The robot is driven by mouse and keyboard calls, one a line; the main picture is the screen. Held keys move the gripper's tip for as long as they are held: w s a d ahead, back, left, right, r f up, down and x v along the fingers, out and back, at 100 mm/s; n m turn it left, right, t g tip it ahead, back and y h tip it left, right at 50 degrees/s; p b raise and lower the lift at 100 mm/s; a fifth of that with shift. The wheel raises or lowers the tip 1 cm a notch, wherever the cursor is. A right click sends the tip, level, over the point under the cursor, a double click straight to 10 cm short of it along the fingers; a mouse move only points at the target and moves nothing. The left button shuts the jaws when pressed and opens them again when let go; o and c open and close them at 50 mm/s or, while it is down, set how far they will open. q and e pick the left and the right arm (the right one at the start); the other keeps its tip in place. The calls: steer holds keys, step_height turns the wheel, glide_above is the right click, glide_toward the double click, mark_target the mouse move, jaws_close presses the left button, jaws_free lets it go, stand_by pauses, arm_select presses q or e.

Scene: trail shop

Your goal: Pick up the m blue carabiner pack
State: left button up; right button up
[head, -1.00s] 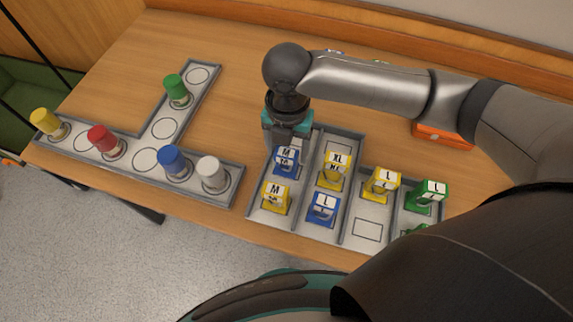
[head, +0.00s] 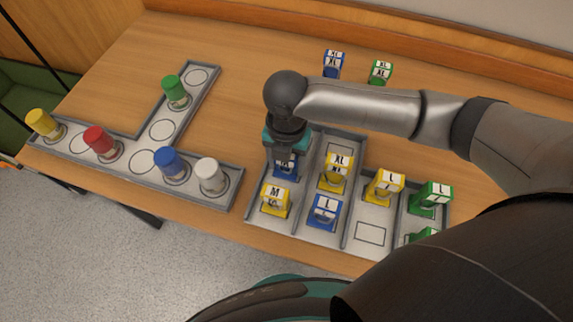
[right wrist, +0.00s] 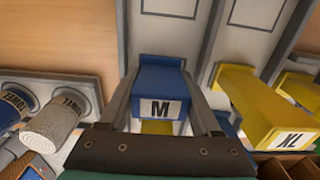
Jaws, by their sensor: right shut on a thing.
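The m blue carabiner pack (head: 286,170) stands in the left column of the grey compartment tray (head: 254,216), behind the yellow M pack (head: 275,201). My right gripper (head: 284,158) is down over it from above and hides its top in the head view. In the right wrist view the blue pack (right wrist: 160,92) with its M label sits between the two fingers, and my right gripper (right wrist: 160,112) is shut on it. The pack still appears to be down in the tray. My left gripper is not in view.
A yellow XL pack (head: 336,172) and a blue L pack (head: 323,212) stand in the column to the right. A yellow L pack (head: 383,186) and green packs (head: 432,197) are further right. Coloured cylinders stand in the T-shaped tray (head: 238,180) at left.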

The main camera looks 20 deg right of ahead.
steer(key=c, duration=0.5)
steer(key=shift+r, duration=0.1)
steer(key=shift+c, duration=0.2)
